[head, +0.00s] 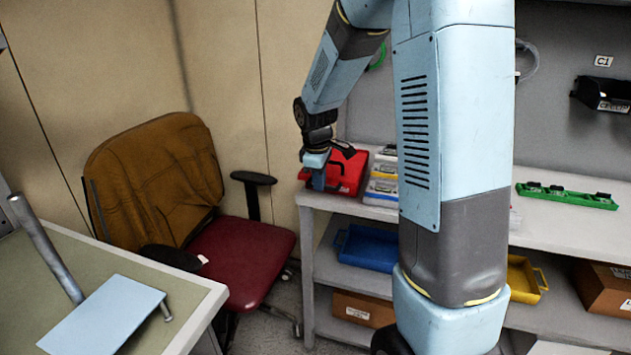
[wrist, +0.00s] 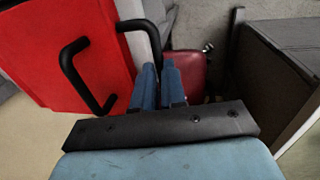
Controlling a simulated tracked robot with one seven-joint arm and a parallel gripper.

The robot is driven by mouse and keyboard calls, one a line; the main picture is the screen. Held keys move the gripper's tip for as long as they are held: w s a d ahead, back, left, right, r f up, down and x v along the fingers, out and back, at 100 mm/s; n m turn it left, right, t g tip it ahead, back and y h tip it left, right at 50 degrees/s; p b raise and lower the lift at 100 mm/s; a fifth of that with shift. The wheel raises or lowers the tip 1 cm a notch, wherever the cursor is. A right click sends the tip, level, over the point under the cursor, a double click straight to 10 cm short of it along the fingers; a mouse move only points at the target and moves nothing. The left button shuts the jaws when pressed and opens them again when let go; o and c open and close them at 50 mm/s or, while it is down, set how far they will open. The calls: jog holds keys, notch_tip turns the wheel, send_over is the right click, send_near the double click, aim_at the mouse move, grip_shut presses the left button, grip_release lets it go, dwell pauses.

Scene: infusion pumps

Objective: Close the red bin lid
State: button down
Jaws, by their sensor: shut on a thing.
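The red bin (head: 350,174) stands at the left end of the grey shelf top in the head view. In the wrist view its red surface (wrist: 55,50) fills the upper left, with a black bar handle (wrist: 72,75) on it. A second black handle (wrist: 138,24) runs down from a white edge to my fingertips. My gripper (head: 317,184) is at the bin's left side, fingers down. In the wrist view my gripper (wrist: 159,68) has its blue fingers close together around the end of this second handle. The fingers hide the grip point. How far the lid stands open is unclear.
Boxes with yellow and white parts (head: 383,176) stand right beside the bin. A green rack (head: 567,195) lies farther right on the shelf. A blue tray (head: 368,247) is on the shelf below. A chair with a red seat (head: 240,255) stands close on the left.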

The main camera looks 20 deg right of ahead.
dwell(0.8)
jog(key=w+d, duration=0.1)
jog(key=w, duration=0.1)
jog(key=w+d, duration=0.1)
jog(key=shift+w+d, duration=0.35)
jog(key=shift+w, duration=0.05)
jog(key=shift+w+d+r, duration=0.15)
jog(key=shift+w, duration=0.05)
jog(key=c, duration=1.2)
grip_release()
jog(key=r, duration=0.4)
jog(key=s+a+r, duration=0.1)
jog(key=r, duration=0.3)
jog(key=s+r, duration=0.1)
jog(key=r, duration=0.4)
jog(key=shift+a+r, duration=0.1)
jog(key=shift+a, duration=0.15)
